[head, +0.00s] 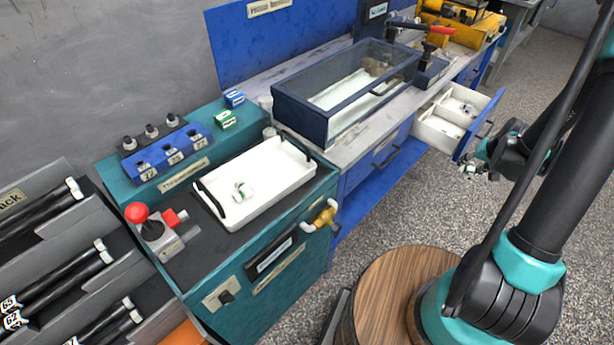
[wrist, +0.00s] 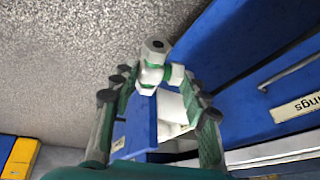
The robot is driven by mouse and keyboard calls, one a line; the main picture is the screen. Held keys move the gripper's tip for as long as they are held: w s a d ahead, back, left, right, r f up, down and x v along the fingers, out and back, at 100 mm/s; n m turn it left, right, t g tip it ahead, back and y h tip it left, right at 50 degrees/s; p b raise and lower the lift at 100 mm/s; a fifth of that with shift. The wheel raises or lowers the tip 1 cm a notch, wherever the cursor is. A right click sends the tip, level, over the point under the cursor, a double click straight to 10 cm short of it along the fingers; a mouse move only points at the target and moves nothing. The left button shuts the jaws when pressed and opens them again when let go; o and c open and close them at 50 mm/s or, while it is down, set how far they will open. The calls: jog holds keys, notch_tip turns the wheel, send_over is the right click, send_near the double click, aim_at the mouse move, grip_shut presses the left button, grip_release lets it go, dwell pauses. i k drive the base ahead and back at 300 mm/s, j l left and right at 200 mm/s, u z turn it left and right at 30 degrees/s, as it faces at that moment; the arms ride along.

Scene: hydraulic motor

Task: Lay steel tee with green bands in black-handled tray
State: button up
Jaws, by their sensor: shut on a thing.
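A steel tee with green bands (wrist: 155,70) sits between the fingertips of my gripper (wrist: 158,88) in the wrist view, and the fingers are shut on it. In the head view my gripper (head: 479,163) is at the right, above the floor and beside the open drawer. The tee is too small there to make out clearly. The white tray with black handles (head: 268,176) rests on the teal bench at the centre left, well away from my gripper. A small silver fitting with green bands (head: 241,191) lies in the left part of this tray.
The open drawer (head: 437,134) holds small fittings in compartments. A glass-lidded case (head: 300,105) stands between tray and drawer. A brass pipe fitting (head: 325,214) juts from the teal bench's front. A red-knobbed device (head: 150,229) stands left of the tray. Most of the tray floor is clear.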

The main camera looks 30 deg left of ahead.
aim_at(272, 174)
jog(key=i+l, duration=1.2)
jog(key=i, duration=0.1)
